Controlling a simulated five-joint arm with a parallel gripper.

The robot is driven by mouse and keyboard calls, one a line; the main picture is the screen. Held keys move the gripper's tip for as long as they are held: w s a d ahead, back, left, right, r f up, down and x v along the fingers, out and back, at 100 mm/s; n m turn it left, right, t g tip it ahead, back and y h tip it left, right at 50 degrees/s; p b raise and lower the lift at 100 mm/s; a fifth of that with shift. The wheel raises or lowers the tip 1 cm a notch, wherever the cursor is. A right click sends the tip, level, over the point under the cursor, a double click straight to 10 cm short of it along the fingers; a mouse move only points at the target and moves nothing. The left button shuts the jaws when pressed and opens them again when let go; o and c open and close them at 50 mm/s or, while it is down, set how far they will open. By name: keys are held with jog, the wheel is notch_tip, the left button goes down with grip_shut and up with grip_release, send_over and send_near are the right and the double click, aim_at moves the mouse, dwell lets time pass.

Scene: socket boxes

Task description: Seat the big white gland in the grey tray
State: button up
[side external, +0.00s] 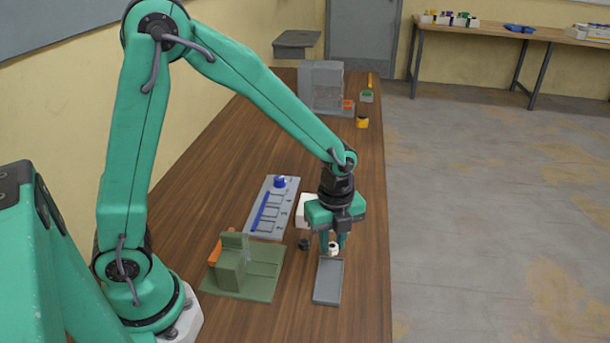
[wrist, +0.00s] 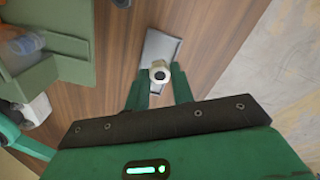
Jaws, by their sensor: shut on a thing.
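The white gland (side external: 333,249) is held between the fingertips of my gripper (side external: 334,243), which points down. In the wrist view the gland (wrist: 160,72) shows a round dark opening in a faceted white body, between the green fingers of my gripper (wrist: 159,84). The grey tray (side external: 328,283) lies on the bench, shallow and rectangular. The gland is at the tray's far end in the side view and looks to be above it; the exact gap cannot be told. The tray (wrist: 172,43) is partly hidden behind the gland in the wrist view.
A green fixture (side external: 262,282) stands left of the tray, with an orange piece (side external: 216,252) behind it. A grey board with blue parts (side external: 284,203) lies farther back. A white block (side external: 305,211) and a small dark piece (side external: 304,244) are close beside my gripper. The bench's right edge is near.

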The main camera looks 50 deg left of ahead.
aim_at(330, 269)
jog(key=shift+f, duration=0.2)
jog(key=shift+f, duration=2.45)
jog(key=shift+f, duration=0.1)
jog(key=o, duration=1.2)
jog(key=shift+o, duration=0.2)
jog(key=shift+r, duration=3.5)
